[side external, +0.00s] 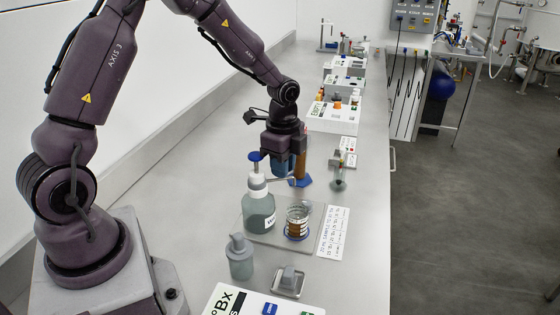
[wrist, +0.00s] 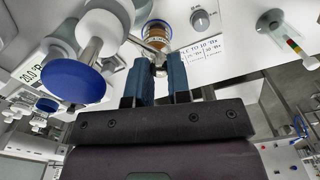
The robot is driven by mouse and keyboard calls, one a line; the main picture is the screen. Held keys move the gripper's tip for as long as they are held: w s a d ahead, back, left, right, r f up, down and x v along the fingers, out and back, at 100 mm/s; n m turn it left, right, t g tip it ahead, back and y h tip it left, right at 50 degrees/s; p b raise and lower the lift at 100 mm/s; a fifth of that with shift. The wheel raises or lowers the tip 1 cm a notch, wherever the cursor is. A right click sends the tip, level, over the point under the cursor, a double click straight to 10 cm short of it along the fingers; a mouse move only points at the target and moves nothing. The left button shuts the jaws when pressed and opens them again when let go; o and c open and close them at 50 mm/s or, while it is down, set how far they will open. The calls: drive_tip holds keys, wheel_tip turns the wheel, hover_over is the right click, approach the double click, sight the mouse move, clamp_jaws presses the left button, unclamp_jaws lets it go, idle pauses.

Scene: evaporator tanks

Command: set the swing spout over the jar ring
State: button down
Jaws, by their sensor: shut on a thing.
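A dispenser bottle (side external: 259,211) with grey-green contents, a white collar and a blue knob (side external: 255,157) stands upright on a grey plate. Its thin swing spout (side external: 282,180) reaches out to the right; in the wrist view the spout (wrist: 157,62) lies between my fingertips. My gripper (side external: 281,176) is shut on the spout, beside the bottle's head; its blue fingers also show in the wrist view (wrist: 161,68). A glass jar (side external: 298,217) with amber contents stands in the blue jar ring (side external: 297,237). In the wrist view the jar (wrist: 156,35) shows just beyond the fingertips. I cannot tell whether the spout's tip is over it.
A printed card (side external: 333,232) lies right of the plate. White instrument boxes (side external: 333,117) line the back.

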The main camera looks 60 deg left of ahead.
drive_tip(key=shift+s+d+m, duration=0.25)
drive_tip(key=shift+d+m, duration=0.15)
drive_tip(key=shift+m, duration=0.55)
drive_tip(key=shift+s+d+m, duration=0.2)
drive_tip(key=shift+d+m, duration=0.25)
drive_tip(key=shift+m, duration=0.55)
drive_tip(key=shift+s+d+m, duration=0.25)
drive_tip(key=shift+d+m, duration=0.15)
drive_tip(key=shift+m, duration=0.55)
drive_tip(key=c, duration=1.1)
unclamp_jaws()
drive_tip(key=shift+o, duration=0.2)
drive_tip(key=shift+r, duration=0.1)
wheel_tip(320, 180, up, 13)
